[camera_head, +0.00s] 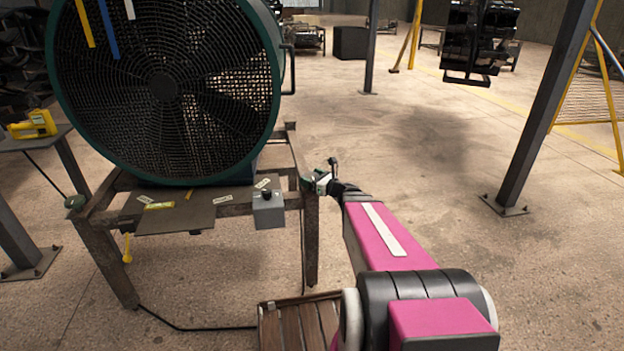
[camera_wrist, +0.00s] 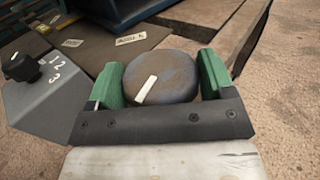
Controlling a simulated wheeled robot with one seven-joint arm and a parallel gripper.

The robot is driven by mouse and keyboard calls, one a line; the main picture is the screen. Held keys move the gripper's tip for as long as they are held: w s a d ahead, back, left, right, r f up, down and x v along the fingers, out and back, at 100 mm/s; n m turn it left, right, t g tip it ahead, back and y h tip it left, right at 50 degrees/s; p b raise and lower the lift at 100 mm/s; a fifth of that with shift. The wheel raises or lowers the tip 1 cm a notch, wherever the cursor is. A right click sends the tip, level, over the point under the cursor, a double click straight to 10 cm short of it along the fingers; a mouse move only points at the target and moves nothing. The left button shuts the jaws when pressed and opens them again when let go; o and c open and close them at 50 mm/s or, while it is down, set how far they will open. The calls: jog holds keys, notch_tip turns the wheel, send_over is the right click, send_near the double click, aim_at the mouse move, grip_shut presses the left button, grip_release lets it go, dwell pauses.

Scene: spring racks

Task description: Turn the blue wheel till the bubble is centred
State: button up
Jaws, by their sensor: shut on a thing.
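A round wheel (camera_wrist: 172,68), worn grey-blue with a white index mark on top, sits between my gripper's green fingers in the wrist view. My gripper (camera_wrist: 161,84) is shut on it, one finger on each side. In the head view my gripper (camera_head: 322,183) is at the right front corner of the rusty stand (camera_head: 226,211), and the wheel is mostly hidden there. A small yellow strip (camera_head: 158,206), possibly the level, lies on the stand's dark plate (camera_head: 176,219). I cannot make out a bubble in either view.
A large caged fan (camera_head: 163,87) stands on the stand. A grey box with a black knob (camera_head: 268,207) hangs at the stand's front; it also shows in the wrist view (camera_wrist: 22,67). A wooden pallet (camera_head: 300,322) lies in front. Open floor lies to the right before a post (camera_head: 545,110).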

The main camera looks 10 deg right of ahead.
jog(key=shift+h, duration=0.3)
jog(key=o, duration=0.9)
jog(key=v, duration=1.1)
jog(key=shift+f, duration=0.15)
jog(key=shift+a, duration=0.1)
